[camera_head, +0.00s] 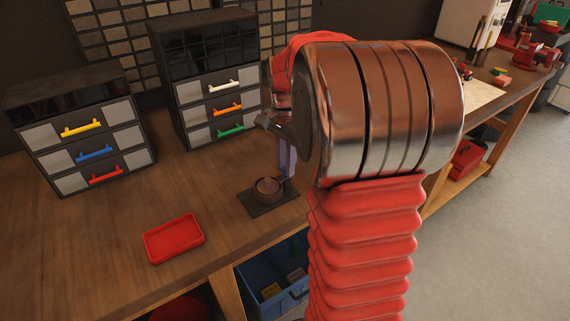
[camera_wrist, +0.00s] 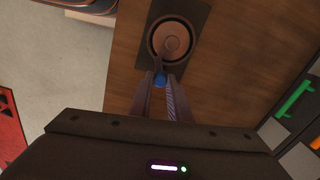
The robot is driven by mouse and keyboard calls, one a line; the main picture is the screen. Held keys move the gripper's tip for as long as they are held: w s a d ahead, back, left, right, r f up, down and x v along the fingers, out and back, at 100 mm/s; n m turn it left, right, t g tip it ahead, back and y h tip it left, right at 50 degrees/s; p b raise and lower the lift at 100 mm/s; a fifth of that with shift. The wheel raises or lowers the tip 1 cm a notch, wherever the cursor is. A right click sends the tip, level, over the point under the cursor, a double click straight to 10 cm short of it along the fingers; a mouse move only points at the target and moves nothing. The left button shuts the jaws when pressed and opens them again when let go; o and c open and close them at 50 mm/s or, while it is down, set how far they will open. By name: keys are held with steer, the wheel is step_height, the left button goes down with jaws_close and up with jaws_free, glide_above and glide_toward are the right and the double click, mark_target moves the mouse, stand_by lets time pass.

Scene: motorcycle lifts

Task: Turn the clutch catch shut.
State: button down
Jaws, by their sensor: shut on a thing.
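The clutch catch (camera_head: 267,187) is a round brown disc in a dark ring on a dark square plate, on the wooden bench in front of the right drawer cabinet. In the wrist view the clutch catch (camera_wrist: 171,40) shows from above, with a short lever ending in a blue knob (camera_wrist: 160,79) that points toward my gripper. My gripper (camera_wrist: 160,80) has its two fingers on either side of the blue knob, shut on it. In the head view my gripper (camera_head: 288,172) reaches down at the disc's right edge, and my arm hides part of it.
A red tray (camera_head: 174,239) lies on the bench at front left. Two drawer cabinets with coloured handles, the left one (camera_head: 82,125) and the right one (camera_head: 208,85), stand at the back. A blue bin (camera_head: 262,284) sits under the bench. Bench surface around the plate is clear.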

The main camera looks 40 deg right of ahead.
steer(key=m, duration=0.4)
steer(key=shift+m, duration=0.4)
steer(key=c, duration=1.7)
jaws_free()
steer(key=shift+o, duration=0.2)
step_height(320, 180, up, 14)
steer(key=shift+f, duration=0.15)
